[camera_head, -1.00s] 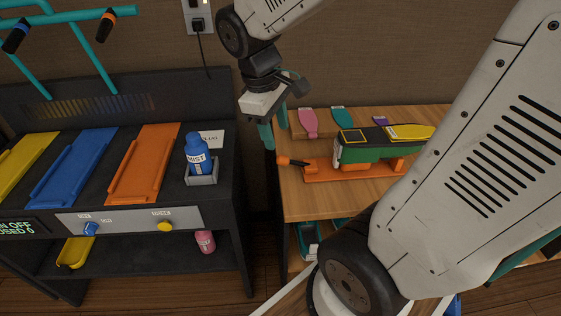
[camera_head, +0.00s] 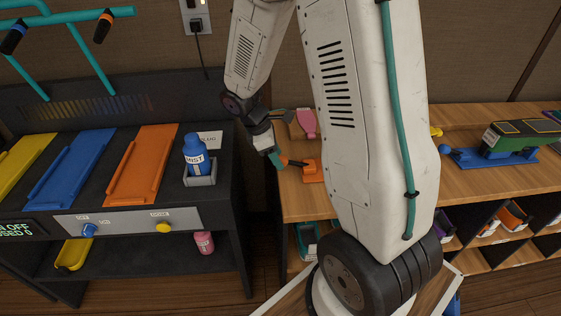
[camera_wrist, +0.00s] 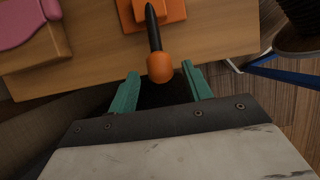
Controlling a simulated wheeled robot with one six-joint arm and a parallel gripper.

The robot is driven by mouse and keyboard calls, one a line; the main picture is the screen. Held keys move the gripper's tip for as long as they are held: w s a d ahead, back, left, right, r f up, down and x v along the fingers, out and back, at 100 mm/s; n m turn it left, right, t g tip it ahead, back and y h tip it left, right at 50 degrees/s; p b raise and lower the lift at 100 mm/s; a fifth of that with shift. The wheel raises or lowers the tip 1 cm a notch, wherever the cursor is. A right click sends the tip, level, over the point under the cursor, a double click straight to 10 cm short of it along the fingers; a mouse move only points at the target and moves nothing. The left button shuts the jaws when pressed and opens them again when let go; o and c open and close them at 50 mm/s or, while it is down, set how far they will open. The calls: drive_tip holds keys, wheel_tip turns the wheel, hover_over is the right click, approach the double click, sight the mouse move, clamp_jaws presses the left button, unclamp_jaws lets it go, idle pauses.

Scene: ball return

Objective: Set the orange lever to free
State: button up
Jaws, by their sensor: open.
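The orange lever (camera_wrist: 160,67) has a black shaft and a round orange knob, and it juts from an orange base (camera_wrist: 173,10) on the wooden table. In the wrist view the knob lies between the tips of my gripper (camera_wrist: 160,71), whose teal fingers are spread either side of it with gaps. In the head view my gripper (camera_head: 275,159) is at the lever's knob end (camera_head: 283,161), left of the orange base (camera_head: 312,170). My arm hides the rest of the orange unit there. No label for the lever's positions is readable.
A pink paddle-like piece (camera_head: 307,122) lies behind the lever, also at the wrist view's left (camera_wrist: 28,22). A dark counter with a blue bottle (camera_head: 194,153) stands left. A blue unit (camera_head: 490,155) sits right on the table (camera_head: 450,122).

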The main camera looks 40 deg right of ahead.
sight(294, 163)
drive_tip(key=shift+x, duration=1.55)
clamp_jaws()
